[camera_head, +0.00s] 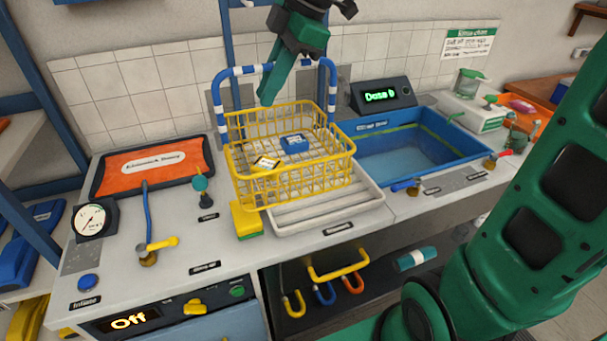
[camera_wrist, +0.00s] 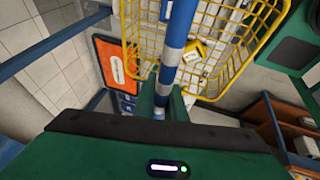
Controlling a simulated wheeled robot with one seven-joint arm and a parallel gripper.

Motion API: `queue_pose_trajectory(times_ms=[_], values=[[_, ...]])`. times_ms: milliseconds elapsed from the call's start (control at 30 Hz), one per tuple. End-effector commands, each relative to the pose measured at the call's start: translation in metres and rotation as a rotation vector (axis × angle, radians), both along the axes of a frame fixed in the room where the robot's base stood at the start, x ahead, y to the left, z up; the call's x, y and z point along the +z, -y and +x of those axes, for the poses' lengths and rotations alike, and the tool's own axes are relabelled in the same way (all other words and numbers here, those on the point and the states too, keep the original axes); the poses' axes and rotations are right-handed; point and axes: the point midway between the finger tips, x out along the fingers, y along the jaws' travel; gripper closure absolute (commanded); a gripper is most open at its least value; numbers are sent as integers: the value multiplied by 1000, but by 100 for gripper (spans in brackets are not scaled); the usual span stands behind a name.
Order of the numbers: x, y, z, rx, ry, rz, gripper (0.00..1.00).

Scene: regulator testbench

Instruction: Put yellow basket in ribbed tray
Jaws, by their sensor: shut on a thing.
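The yellow wire basket (camera_head: 300,178) has a blue-and-white striped handle. My gripper (camera_head: 274,75) is shut on the handle's top bar. In the wrist view the striped bar runs between my gripper's fingers (camera_wrist: 162,101), with the basket's yellow wires (camera_wrist: 222,97) beyond it. The white ribbed tray (camera_head: 318,215) is on the counter below the basket, its rear part hidden by it. The basket overlaps the tray; I cannot tell whether they touch.
A blue water basin (camera_head: 425,150) is to the right, and an orange-topped panel (camera_head: 155,165) to the left. A yellow-and-green block (camera_head: 246,220) stands by the tray's left edge. A dosing display (camera_head: 383,95) stands behind. Small valves and a gauge (camera_head: 92,219) line the counter.

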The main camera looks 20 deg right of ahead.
Motion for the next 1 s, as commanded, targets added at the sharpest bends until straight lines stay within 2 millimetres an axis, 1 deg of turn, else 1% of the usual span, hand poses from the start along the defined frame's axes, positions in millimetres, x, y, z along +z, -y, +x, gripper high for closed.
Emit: queue_pose_trajectory(times_ms=[33,133,267,367,800,1000], values=[[1,-5,3,3,6,1,100],[2,-10,9,1,10,1,100],[-1,-10,14,-3,13,1,100],[-7,-1,20,-5,12,1,100],[-50,60,56,-4,11,1,100],[-64,80,68,-2,12,0,100]])
